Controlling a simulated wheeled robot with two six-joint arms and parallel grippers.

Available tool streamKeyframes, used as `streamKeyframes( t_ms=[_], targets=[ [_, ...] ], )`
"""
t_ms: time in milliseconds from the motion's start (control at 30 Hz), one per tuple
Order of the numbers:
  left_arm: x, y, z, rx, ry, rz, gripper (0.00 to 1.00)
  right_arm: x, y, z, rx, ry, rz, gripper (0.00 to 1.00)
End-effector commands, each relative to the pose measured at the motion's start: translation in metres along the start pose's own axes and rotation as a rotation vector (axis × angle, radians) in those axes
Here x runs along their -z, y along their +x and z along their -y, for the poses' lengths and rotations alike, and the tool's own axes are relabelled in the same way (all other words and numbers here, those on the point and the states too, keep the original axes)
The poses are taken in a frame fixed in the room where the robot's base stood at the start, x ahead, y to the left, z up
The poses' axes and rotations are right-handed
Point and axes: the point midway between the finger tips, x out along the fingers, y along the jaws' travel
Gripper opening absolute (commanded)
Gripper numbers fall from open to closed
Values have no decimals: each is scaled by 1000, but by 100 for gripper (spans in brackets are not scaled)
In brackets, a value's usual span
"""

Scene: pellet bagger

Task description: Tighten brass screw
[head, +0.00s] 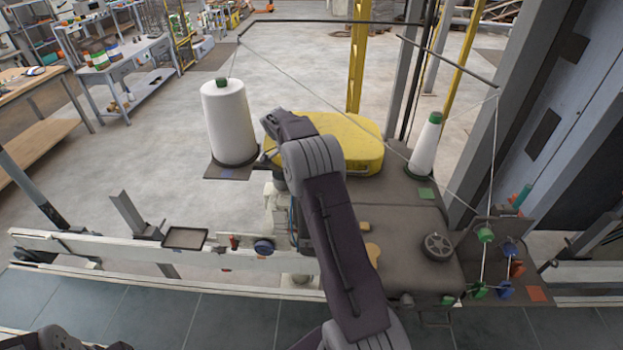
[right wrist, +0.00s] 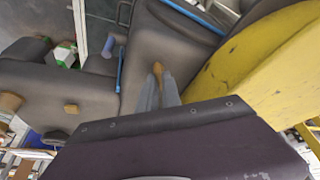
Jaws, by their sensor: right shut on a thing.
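In the right wrist view, my right gripper (right wrist: 159,88) has its two grey fingers close together. A small brass-coloured piece (right wrist: 157,69) shows at their tips, and I take it to be the brass screw. The gripper is shut on it, against a dark grey machine surface. How deep the screw sits cannot be told. In the head view, my right arm comes up from the bottom centre and hides most of its gripper and the screw beside the yellow machine cover (head: 345,145). My left gripper is not seen; only dark parts of my left arm show at the bottom left.
A large white thread cone (head: 229,122) stands left of the yellow cover and a slimmer cone (head: 425,147) right of it. Taut thread runs overhead to coloured guides (head: 486,235) at the right. A black handwheel (head: 437,246) sits on the grey machine. A shallow tray (head: 185,238) is at the left.

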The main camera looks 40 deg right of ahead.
Motion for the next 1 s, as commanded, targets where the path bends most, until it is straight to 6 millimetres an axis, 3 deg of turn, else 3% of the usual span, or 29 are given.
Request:
streamKeyframes(
  t_ms=[600,1000],
  targets=[
    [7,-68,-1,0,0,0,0,3,-4,3,-181,439,0,0],
    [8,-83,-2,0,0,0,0,1,0,3,-221,535,1,0]
  ],
)
